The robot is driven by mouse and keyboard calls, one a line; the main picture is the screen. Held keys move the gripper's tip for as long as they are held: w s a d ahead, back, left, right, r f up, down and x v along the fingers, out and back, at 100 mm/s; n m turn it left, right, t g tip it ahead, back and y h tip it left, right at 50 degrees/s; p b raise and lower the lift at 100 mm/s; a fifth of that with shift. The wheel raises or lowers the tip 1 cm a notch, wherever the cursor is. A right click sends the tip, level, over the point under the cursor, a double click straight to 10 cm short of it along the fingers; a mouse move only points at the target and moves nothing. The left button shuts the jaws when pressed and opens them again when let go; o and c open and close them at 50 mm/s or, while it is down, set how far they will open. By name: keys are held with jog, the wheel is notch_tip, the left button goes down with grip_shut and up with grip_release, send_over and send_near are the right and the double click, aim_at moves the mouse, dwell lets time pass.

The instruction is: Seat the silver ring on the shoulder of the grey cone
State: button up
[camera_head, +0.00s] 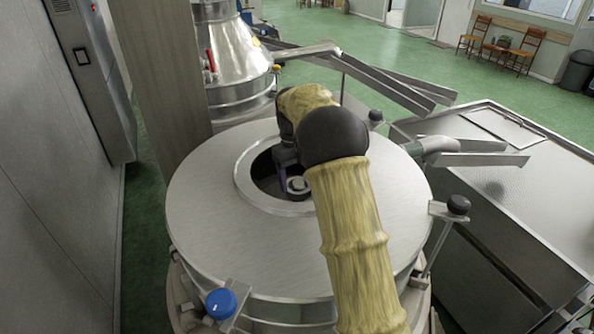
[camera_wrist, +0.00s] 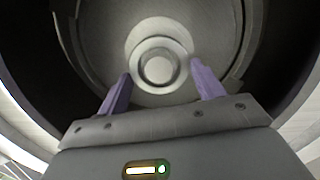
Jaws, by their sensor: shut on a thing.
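The grey cone (camera_wrist: 159,68) shows end-on in the wrist view as a round pale top, at the bottom of a round metal vessel. The silver ring (camera_wrist: 160,29) shows as a pale band around the cone's top. My gripper (camera_wrist: 161,68) has two purple fingers, one on each side of the ring, and is shut on it. In the head view my gripper (camera_head: 291,172) reaches down through the lid's opening, with the pale round parts just below. The wrist view looks straight down, so I cannot tell whether the ring touches the cone's shoulder.
The opening's raised rim (camera_head: 243,179) surrounds my gripper closely. The broad metal lid (camera_head: 220,235) is bare around it. A blue knob (camera_head: 221,303) and a black knob (camera_head: 458,205) stand at its edge. Metal chutes (camera_head: 385,88) lie behind, and a metal tank (camera_head: 520,190) stands right.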

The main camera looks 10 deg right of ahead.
aim_at(293, 178)
jog(key=shift+f, duration=0.85)
jog(key=shift+f+b, duration=0.3)
jog(key=shift+f, duration=0.3)
jog(key=o, duration=1.6)
jog(key=shift+r, duration=0.1)
jog(key=r, duration=0.5)
jog(key=w+r, duration=0.1)
jog(key=r, duration=0.5)
jog(key=w+r, duration=0.1)
jog(key=r, duration=0.5)
jog(key=shift+w+a, duration=0.15)
jog(key=shift+a, duration=0.1)
